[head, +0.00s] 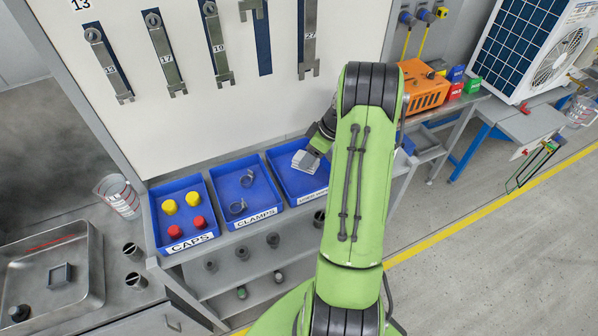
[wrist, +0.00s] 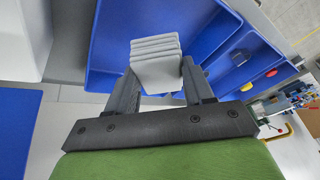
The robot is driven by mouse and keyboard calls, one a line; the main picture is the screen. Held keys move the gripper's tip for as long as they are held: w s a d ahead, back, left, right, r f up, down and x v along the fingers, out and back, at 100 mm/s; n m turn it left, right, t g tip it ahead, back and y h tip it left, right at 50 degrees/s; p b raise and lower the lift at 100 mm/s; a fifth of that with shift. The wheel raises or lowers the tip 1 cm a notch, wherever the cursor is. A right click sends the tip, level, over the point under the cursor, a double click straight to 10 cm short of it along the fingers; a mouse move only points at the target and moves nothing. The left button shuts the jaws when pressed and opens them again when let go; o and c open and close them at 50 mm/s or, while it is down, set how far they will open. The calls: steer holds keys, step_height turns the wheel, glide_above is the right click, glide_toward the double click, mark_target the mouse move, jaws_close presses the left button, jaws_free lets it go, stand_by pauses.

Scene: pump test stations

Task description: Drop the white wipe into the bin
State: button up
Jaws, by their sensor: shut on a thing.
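The white wipe (head: 305,161) is a pale, folded, layered pad at the third blue tray, right of the one labelled CLAMPS. In the wrist view the wipe (wrist: 156,62) sits between the two dark fingers of my gripper (wrist: 160,85), with blue tray walls behind it. My gripper (head: 319,142) is shut on the wipe in the head view, partly hidden by my green arm. I cannot tell how far the wipe is above the tray floor. I cannot make out a separate waste bin in either view.
The third blue tray (head: 284,172) has a partly hidden label. Left of it are the CLAMPS tray (head: 262,208) and the CAPS tray (head: 158,222) with red and yellow caps. A tool board (head: 230,110) rises behind. A measuring jug (head: 120,197) and metal basin (head: 85,290) stand left.

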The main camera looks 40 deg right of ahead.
steer(key=shift+w+f+b, duration=0.2)
steer(key=shift+f+b, duration=0.15)
steer(key=shift+f, duration=0.75)
steer(key=shift+s+r, duration=0.15)
steer(key=o, duration=1.1)
steer(key=p+v, duration=0.2)
steer(key=v, duration=1.4)
